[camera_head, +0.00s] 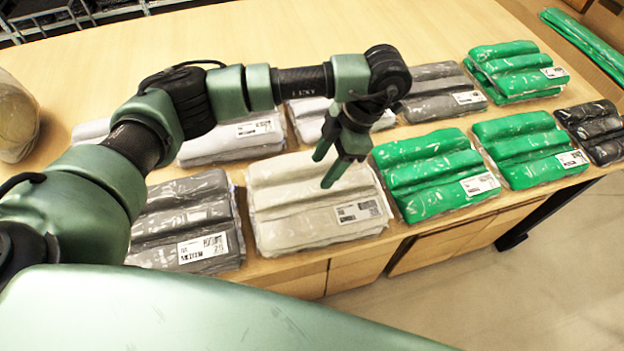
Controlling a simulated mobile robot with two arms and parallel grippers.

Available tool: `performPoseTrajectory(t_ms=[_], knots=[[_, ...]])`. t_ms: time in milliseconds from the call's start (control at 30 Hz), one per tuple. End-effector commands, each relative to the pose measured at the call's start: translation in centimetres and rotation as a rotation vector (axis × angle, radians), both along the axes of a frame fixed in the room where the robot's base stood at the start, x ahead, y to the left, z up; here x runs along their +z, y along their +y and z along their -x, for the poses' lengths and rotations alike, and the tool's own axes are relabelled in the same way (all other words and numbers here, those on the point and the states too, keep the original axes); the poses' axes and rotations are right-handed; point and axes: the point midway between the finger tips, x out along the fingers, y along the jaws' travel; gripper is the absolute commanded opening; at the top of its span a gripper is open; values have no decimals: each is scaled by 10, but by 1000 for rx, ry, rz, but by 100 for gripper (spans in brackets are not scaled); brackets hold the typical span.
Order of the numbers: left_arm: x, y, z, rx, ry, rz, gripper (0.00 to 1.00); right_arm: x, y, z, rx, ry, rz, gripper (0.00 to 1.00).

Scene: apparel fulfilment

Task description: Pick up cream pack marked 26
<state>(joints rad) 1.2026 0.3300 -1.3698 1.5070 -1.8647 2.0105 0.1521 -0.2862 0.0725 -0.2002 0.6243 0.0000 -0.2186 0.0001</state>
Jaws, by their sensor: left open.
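A cream pack (290,221) in clear wrap lies on the wooden table near its front edge. A white label is on its right part; the number on it is too small to read surely. My left gripper (325,171) points down over the back right part of this pack. Its two green fingers are apart with nothing between them. Whether the fingertips touch the pack I cannot tell. My right gripper is not in view.
A grey pack (185,222) lies close on the left, and a green pack (430,172) close on the right. Behind are a whitish pack (232,138), a dark grey pack (441,92) and more green packs (515,72). The table's back middle (230,40) is bare.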

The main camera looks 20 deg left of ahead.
Motion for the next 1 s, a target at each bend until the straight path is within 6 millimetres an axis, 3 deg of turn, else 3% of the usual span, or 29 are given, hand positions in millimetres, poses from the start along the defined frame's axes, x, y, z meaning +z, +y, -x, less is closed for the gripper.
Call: performPoseTrajectory(t_ms=[267, 500, 767, 933, 1000], knots=[[-33, 9, 6, 4, 6, 2, 53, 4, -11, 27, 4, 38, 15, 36], [-59, 18, 8, 2, 1, 1, 53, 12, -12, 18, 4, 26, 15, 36], [-62, 19, 9, 1, -1, 1, 53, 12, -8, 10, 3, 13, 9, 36], [-62, 19, 8, 1, -1, 1, 5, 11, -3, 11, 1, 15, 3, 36], [-62, 19, 8, 1, -1, 1, 0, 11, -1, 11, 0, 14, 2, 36]])
